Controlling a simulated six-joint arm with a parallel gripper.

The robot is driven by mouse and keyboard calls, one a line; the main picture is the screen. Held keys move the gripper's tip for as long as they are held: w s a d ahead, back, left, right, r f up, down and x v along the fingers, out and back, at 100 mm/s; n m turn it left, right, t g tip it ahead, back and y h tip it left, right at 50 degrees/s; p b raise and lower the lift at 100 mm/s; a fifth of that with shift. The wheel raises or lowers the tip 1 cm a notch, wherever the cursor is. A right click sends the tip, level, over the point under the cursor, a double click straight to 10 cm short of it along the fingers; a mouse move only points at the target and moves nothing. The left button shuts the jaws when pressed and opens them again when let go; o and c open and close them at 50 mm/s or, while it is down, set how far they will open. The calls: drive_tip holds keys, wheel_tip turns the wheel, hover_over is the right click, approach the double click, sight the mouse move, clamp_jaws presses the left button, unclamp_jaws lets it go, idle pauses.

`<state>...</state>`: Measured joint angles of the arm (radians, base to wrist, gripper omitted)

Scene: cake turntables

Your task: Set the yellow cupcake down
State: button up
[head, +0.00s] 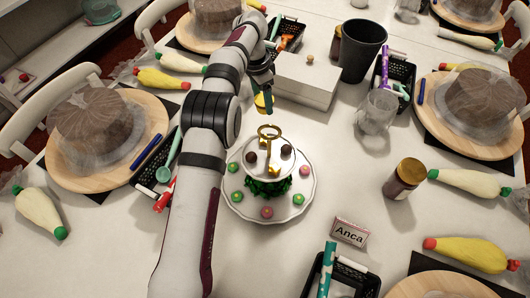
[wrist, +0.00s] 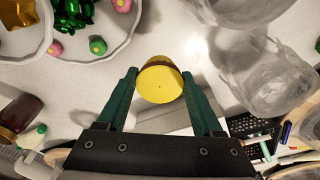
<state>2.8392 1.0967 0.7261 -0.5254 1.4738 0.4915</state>
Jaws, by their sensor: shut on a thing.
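The yellow cupcake (wrist: 160,85) is between the two green fingers of my gripper (wrist: 160,88) in the wrist view, its yellow top facing the camera. In the head view the cupcake (head: 262,103) hangs from my gripper (head: 264,95), above the table behind the tiered stand. The tiered stand (head: 240,200) has a white lower plate with several pink and green pieces around green foliage. Part of the stand (wrist: 125,45) shows at the upper left of the wrist view.
A white box (head: 308,80) and a black cup (head: 362,48) stand behind the stand. A clear glass (head: 377,112) and a brown jar (head: 404,178) are to its right. The Anca name card (head: 349,233) is in front. Bare table lies between stand and glass.

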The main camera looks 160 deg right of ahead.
approach(268, 130)
drive_tip(key=f, duration=0.5)
drive_tip(key=shift+s+a, duration=0.1)
drive_tip(key=shift+s, duration=0.2)
drive_tip(key=shift+f, duration=0.1)
drive_tip(key=o, duration=1.1)
drive_tip(key=shift+f, duration=0.1)
